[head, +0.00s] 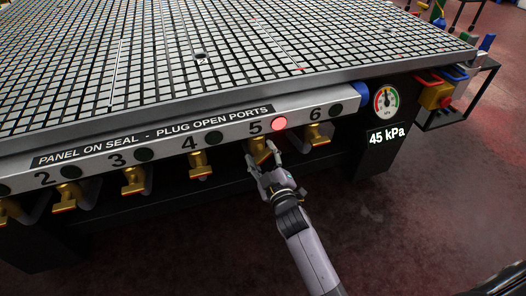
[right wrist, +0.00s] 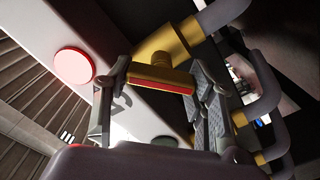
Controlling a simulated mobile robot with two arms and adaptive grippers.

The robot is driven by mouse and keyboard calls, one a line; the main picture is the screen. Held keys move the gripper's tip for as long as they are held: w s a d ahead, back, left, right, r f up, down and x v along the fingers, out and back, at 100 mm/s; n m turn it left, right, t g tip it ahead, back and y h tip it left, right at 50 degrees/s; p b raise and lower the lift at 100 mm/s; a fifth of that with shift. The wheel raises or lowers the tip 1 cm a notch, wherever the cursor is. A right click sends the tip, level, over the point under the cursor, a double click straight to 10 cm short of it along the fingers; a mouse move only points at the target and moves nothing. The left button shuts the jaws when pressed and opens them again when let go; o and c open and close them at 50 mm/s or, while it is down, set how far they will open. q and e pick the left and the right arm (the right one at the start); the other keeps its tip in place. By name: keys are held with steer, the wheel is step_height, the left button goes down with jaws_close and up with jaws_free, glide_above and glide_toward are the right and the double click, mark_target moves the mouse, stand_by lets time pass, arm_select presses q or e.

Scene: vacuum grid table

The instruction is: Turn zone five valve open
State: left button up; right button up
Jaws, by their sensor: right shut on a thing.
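The zone five valve (head: 257,144) is a brass fitting under the number 5 on the table's front rail. The round lamp (head: 279,125) beside the 5 glows red. My right gripper (head: 263,164) is at this valve, its fingers on either side of the handle. In the right wrist view, the brass handle bar (right wrist: 160,77) with a red stripe lies across between the two fingers of my right gripper (right wrist: 163,82), which is shut on it. The red lamp (right wrist: 73,66) shows at the left there. My left gripper is out of view.
Similar brass valves sit along the rail, zone six (head: 316,134) to the right and zone four (head: 201,166) to the left, with dark lamps. A gauge (head: 386,101) stands above a display (head: 387,136) reading 45 kPa. The gridded tabletop (head: 190,60) is largely clear.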

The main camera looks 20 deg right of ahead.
steer(key=shift+n, duration=1)
steer(key=n, duration=0.2)
steer(key=shift+a+f+n, duration=0.1)
steer(key=shift+n, duration=0.2)
steer(key=n, duration=0.3)
steer(key=shift+n, duration=0.4)
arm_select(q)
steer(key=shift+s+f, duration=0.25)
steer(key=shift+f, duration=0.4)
arm_select(e)
steer(key=shift+f+n, duration=0.1)
steer(key=shift+n, duration=0.6)
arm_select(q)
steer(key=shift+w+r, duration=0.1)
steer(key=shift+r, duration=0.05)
arm_select(e)
steer(key=o, duration=1.2)
steer(key=shift+c, duration=0.2)
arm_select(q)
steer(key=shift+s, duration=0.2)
arm_select(e)
steer(key=shift+s, duration=0.1)
